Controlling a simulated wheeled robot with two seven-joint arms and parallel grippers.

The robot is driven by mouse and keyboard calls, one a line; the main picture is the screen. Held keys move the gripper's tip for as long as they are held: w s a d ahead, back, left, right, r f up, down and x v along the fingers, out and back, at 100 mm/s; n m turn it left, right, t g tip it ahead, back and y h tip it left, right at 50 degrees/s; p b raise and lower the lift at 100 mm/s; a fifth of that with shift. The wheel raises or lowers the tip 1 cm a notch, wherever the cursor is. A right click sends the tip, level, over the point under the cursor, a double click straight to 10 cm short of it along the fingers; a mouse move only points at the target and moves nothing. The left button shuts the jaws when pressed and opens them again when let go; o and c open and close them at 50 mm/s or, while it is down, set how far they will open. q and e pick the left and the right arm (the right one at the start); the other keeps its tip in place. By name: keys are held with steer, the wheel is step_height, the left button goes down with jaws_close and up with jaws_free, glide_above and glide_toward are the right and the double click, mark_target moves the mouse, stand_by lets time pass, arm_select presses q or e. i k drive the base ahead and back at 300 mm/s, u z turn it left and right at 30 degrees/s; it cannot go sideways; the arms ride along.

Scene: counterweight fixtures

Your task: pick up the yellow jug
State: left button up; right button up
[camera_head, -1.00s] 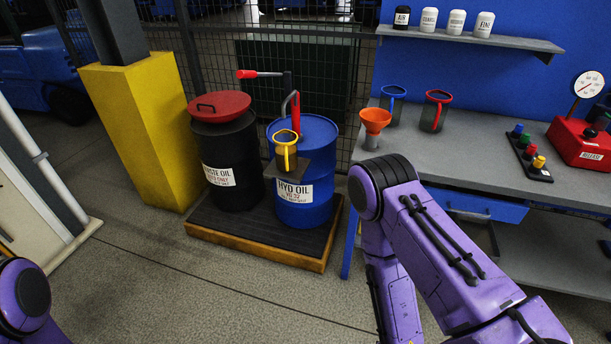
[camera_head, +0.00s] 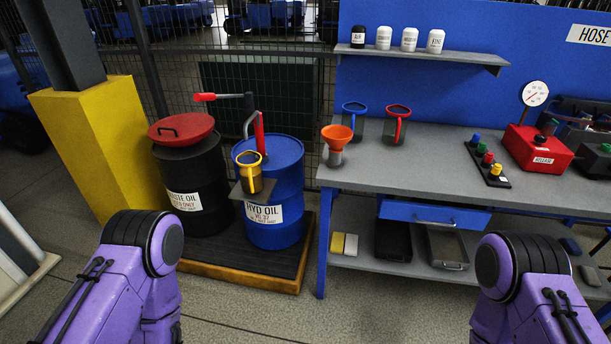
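The yellow jug (camera_head: 249,173) has a yellow rim and handle and a dark see-through body. It stands upright on a small shelf (camera_head: 253,192) at the front of the blue hydraulic oil drum (camera_head: 280,215), under the spout of a red-handled pump (camera_head: 259,132). My two purple arms show at the bottom left and bottom right, both apart from the jug. Neither gripper is in the frame, so their state is hidden.
A waste oil drum (camera_head: 193,190) with a red funnel lid stands left on the same pallet (camera_head: 243,279). A yellow post base (camera_head: 95,145) is further left. The workbench (camera_head: 425,166) holds an orange funnel (camera_head: 337,135), blue jug (camera_head: 354,118), red jug (camera_head: 396,122) and red gauge box (camera_head: 538,150).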

mark_target(250, 169)
steer(key=z, duration=0.05)
steer(key=i, duration=0.95)
